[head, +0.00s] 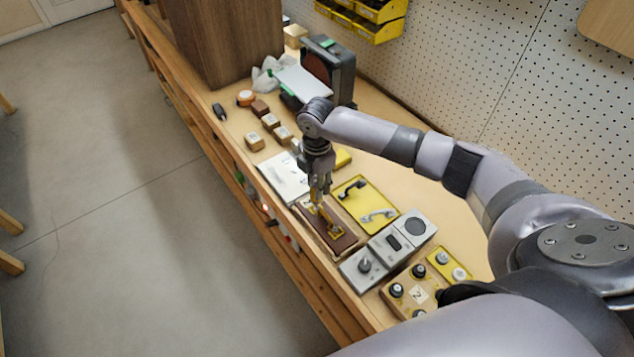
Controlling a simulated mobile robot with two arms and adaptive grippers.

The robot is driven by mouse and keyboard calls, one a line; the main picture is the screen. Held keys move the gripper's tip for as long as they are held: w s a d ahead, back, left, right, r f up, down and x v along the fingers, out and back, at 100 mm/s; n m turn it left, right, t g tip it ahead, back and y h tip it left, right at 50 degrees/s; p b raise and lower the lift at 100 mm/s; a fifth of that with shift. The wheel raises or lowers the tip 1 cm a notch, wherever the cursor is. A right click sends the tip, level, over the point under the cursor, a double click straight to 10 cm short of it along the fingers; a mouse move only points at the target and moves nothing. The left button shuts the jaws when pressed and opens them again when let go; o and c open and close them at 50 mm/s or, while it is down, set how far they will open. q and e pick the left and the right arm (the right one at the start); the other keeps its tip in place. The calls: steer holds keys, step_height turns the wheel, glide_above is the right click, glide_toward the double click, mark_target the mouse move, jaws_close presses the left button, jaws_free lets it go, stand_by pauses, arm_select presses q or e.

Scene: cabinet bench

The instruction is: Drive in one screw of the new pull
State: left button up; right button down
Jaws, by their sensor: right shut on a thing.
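A brass-coloured pull (333,226) lies along a dark reddish-brown panel (340,243) set in a wooden frame on the bench. My right gripper (318,199) points straight down at the far end of this pull. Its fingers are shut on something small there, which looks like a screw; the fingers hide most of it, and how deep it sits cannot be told. A black pull (352,190) and a grey pull (378,215) lie on a yellow tray (384,196) just right of the panel. My left gripper is not in view.
Grey control boxes (391,244) and a wooden block marked 2 (416,294) with several knobs stand nearer. A white sheet (284,177), small wooden blocks (254,142), a dark machine (328,66) and a tall brown cabinet (222,38) are farther along. The bench's left edge is close.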

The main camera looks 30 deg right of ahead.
steer(key=shift+f+p, duration=0.25)
steer(key=shift+p, duration=0.7)
stand_by(1.5)
steer(key=shift+f+p, duration=0.1)
steer(key=shift+p, duration=0.2)
stand_by(0.7)
step_height(320, 180, up, 4)
steer(key=p, duration=0.3)
steer(key=shift+f, duration=0.25)
steer(key=shift+r, duration=1.3)
